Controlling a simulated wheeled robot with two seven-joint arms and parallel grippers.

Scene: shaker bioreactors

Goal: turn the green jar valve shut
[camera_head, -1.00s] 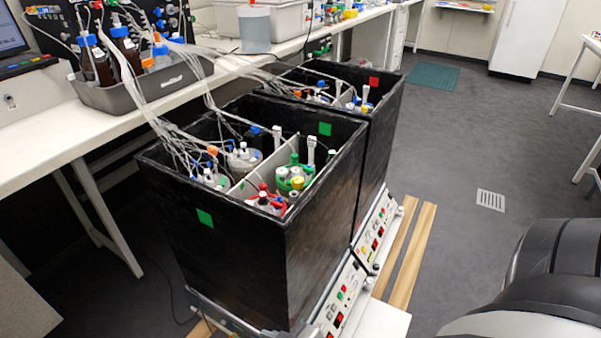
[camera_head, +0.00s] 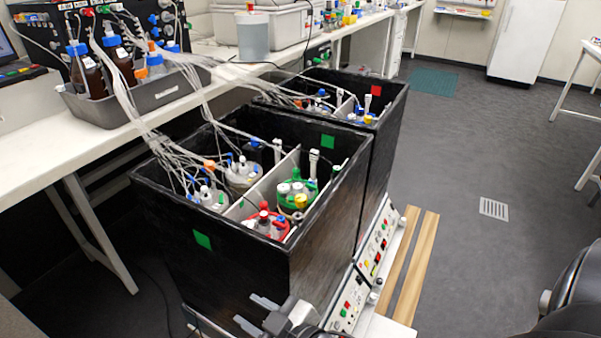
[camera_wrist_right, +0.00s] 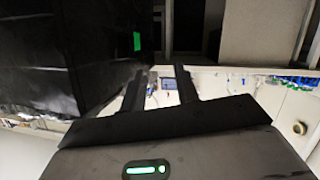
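The green jar (camera_head: 296,196) stands in the right compartment of the near black box, with a green ring around its top and white and yellow caps on it. Which fitting is its valve is too small to tell. My right gripper (camera_head: 246,309) is low in front of the near box, below the box rim and well short of the jar. Its two fingers are apart and empty. The wrist view also shows the right gripper (camera_wrist_right: 158,74) open, with nothing between its fingers. The jar is not seen in that view. My left gripper is not in view.
A red-ringed jar (camera_head: 268,224) stands nearer in the same compartment. A white divider (camera_head: 262,184) separates it from jars at the left. The near box's black walls (camera_head: 215,262) surround everything. Tubes (camera_head: 165,135) run in from the bench. Open floor (camera_head: 455,170) lies to the right.

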